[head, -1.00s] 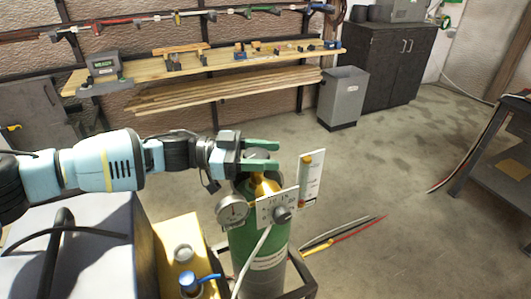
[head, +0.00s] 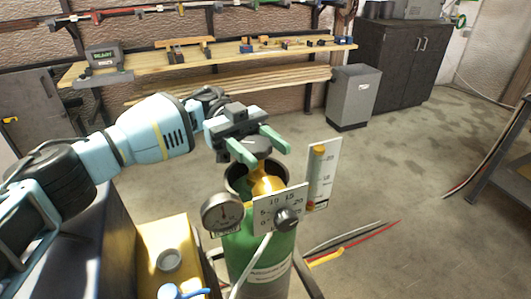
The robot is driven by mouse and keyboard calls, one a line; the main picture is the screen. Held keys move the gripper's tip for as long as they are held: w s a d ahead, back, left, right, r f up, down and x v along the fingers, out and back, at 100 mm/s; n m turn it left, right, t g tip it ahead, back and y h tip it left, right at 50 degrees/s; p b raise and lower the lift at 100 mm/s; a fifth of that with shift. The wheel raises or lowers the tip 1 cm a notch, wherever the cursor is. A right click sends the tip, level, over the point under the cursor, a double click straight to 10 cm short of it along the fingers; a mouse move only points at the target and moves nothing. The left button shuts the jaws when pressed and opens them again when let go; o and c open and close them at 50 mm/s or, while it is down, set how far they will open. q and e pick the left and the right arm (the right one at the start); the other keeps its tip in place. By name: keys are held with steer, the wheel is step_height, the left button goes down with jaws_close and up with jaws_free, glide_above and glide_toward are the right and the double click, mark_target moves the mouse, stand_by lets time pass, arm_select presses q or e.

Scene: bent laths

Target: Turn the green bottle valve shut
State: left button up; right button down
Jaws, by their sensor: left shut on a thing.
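The green bottle (head: 262,250) stands upright at the lower middle of the head view, with a brass neck (head: 268,180) inside a dark collar. Its dark valve handwheel (head: 257,146) sits on top of the neck. My left gripper (head: 258,146) comes from the upper left and is shut on the handwheel, one green finger on each side. The fingers hide part of the wheel. My right gripper is out of view.
A yellow box (head: 158,240) with a grey cap and a blue fitting stands left of the bottle. A workbench (head: 215,68) and a grey bin (head: 352,97) stand behind. The floor between is open.

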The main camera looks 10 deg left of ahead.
arm_select(q)
steer(key=shift+m+g+y+b, duration=0.5)
steer(key=shift+m+g+y, duration=0.2)
steer(key=shift+g+y, duration=0.1)
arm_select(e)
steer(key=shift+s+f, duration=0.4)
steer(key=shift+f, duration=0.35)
arm_select(q)
steer(key=shift+s, duration=0.1)
steer(key=o, duration=1)
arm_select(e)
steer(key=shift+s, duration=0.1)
